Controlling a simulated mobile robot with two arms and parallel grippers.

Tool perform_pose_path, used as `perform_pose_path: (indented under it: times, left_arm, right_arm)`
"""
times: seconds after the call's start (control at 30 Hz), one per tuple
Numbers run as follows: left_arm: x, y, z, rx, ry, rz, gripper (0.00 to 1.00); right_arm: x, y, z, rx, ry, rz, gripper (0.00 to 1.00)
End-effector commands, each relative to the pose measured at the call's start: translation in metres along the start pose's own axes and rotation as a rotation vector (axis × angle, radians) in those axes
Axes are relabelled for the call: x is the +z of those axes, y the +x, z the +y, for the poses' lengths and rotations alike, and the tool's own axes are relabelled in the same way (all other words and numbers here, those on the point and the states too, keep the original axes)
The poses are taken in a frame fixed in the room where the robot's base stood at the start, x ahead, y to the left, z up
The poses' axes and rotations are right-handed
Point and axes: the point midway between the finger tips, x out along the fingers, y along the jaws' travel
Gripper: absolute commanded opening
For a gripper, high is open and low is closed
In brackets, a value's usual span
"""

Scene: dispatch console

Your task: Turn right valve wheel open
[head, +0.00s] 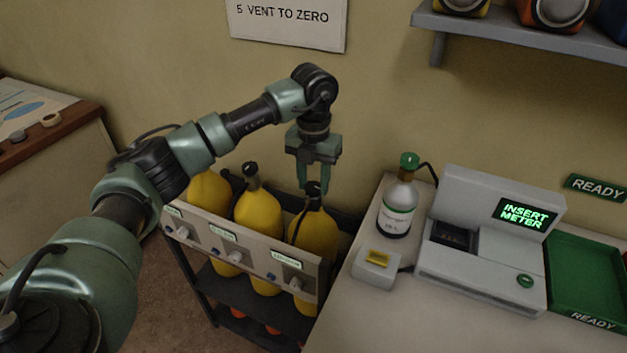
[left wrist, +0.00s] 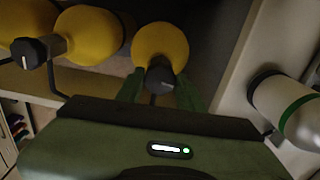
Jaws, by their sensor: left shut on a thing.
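Three yellow cylinders stand in a rack, each with a black valve knob on top. The right cylinder (head: 317,232) has its black valve wheel (head: 313,188) between the fingers of my left gripper (head: 314,184). The gripper points straight down from above and is shut on this wheel. In the left wrist view the wheel (left wrist: 160,77) sits between the two green fingers, with the yellow cylinder top (left wrist: 160,43) behind it. The middle cylinder (head: 258,214) and left cylinder (head: 209,192) stand to the left, untouched. My right gripper is out of view.
The rack's front panel (head: 236,255) carries small labels and knobs. Just right is a counter with a white, green-capped bottle (head: 397,210), a meter station (head: 485,245) reading "INSERT METER" and a green tray (head: 585,280). A shelf (head: 530,40) hangs above.

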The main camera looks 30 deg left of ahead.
Motion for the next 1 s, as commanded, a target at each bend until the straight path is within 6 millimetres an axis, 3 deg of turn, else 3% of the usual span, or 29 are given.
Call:
perform_pose_path:
  times: [0.4, 1.0]
  left_arm:
    - [0.0022, -0.0038, 0.0010, -0.002, -0.269, -0.009, 0.00]
    - [0.0026, -0.0041, 0.0013, -0.003, -0.343, -0.011, 0.00]
  right_arm:
    - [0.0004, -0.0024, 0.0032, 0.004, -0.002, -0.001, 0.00]
    - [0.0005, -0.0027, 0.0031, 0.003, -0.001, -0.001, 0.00]
